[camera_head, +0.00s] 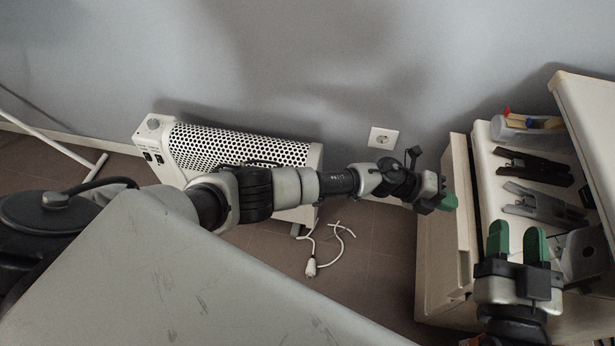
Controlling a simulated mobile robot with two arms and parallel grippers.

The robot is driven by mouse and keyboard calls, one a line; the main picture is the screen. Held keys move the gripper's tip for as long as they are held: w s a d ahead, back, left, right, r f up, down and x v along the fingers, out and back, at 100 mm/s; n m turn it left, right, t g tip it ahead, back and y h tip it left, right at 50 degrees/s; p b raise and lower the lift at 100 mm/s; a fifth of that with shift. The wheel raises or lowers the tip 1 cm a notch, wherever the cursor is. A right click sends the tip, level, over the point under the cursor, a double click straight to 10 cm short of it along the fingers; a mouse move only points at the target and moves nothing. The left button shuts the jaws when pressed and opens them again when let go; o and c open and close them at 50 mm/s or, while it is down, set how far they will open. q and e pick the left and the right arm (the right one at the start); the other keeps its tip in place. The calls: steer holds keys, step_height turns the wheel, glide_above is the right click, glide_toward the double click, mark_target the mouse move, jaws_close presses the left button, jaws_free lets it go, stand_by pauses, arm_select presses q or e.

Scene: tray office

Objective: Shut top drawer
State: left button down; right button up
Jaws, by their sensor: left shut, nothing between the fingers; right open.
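The top drawer (462,240) of the pale cabinet stands open toward the left, its front panel on its left side. Inside it lie a dark stapler (535,168), a grey stapler (540,208) and a clear container (525,130) with colored items. My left gripper (447,202) has green fingertips and is shut and empty. It is at the outer side of the drawer front; I cannot tell whether it touches. My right gripper (517,243) is open and empty, over the near part of the drawer, and hides some of its contents.
The cabinet top (590,115) is at the right edge. A white perforated heater (235,148) stands by the wall behind my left arm. A white cable with a plug (311,267) lies on the brown floor.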

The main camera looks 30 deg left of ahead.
mark_target(461, 203)
arm_select(q)
steer(key=d, duration=0.2)
steer(key=shift+w+d, duration=0.3)
steer(key=shift+w, duration=0.1)
steer(key=shift+d+r+b, duration=0.1)
steer(key=shift+b, duration=0.2)
arm_select(e)
steer(key=shift+s+a+r+t+y, duration=0.15)
steer(key=shift+s+r+t+y, duration=0.1)
steer(key=shift+r+t, duration=0.35)
steer(key=shift+s+a+r+t+y, duration=0.15)
steer(key=shift+r+t+y, duration=0.1)
steer(key=shift+r+t, duration=0.3)
arm_select(q)
steer(key=shift+d+r, duration=0.1)
arm_select(e)
steer(key=shift+r, duration=0.1)
